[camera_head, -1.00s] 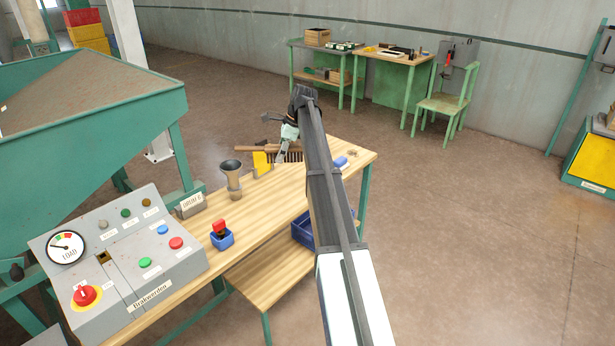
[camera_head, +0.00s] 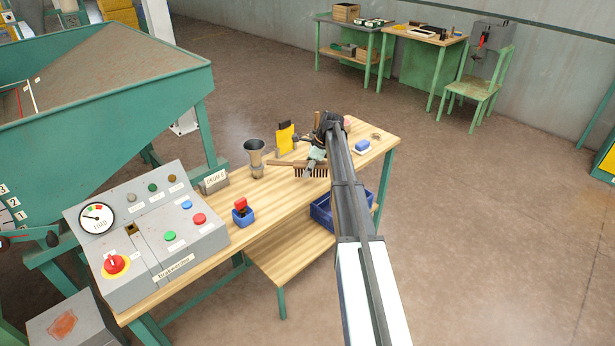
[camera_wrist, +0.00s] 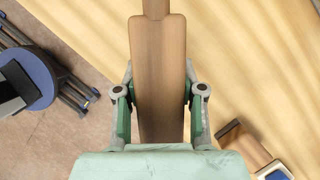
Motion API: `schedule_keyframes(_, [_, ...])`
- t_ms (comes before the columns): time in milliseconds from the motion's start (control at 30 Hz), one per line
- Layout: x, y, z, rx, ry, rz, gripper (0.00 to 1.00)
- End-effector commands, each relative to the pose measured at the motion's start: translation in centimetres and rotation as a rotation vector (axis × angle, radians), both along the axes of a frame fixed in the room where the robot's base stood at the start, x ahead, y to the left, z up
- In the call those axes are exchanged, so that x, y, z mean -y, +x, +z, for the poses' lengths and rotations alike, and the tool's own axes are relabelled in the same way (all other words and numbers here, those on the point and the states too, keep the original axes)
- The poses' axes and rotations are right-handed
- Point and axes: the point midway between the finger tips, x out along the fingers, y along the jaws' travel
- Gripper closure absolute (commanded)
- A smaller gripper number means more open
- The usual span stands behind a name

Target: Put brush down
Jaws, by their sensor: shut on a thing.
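The brush (camera_head: 288,164) has a wooden handle and back with dark bristles hanging down. My gripper (camera_head: 314,163) is shut on it, above the wooden workbench (camera_head: 283,188). In the wrist view the brush's wooden body (camera_wrist: 158,75) lies between the two green-padded fingers (camera_wrist: 159,108), with its narrower end toward the top of the picture. The bristles are hidden in the wrist view. In the head view I cannot tell whether the bristles touch the benchtop.
A metal cup (camera_head: 255,155) and a yellow item (camera_head: 286,138) stand near the brush. A blue and white block (camera_head: 362,147) lies to the right. A control panel (camera_head: 150,235) and a red-handled stamp in a blue holder (camera_head: 242,212) occupy the left and front.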

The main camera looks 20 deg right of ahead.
Motion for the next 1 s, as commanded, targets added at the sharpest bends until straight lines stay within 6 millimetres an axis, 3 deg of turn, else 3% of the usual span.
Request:
schedule_keyframes(167, [0.0, 0.0, -1.0, -0.001, 0.000, 0.000, 1.00])
schedule_keyframes(433, [0.0, 0.0, -4.2, 0.000, 0.000, -0.001, 1.00])
schedule_keyframes(833, [0.0, 0.0, -4.8, 0.000, 0.000, 0.000, 1.00])
schedule_keyframes(867, [0.0, 0.0, -4.8, 0.000, 0.000, 0.000, 0.50])
schedule_keyframes(900, [0.0, 0.0, -4.8, 0.000, 0.000, 0.000, 0.36])
schedule_keyframes(1000, [0.0, 0.0, -4.8, 0.000, 0.000, 0.000, 0.36])
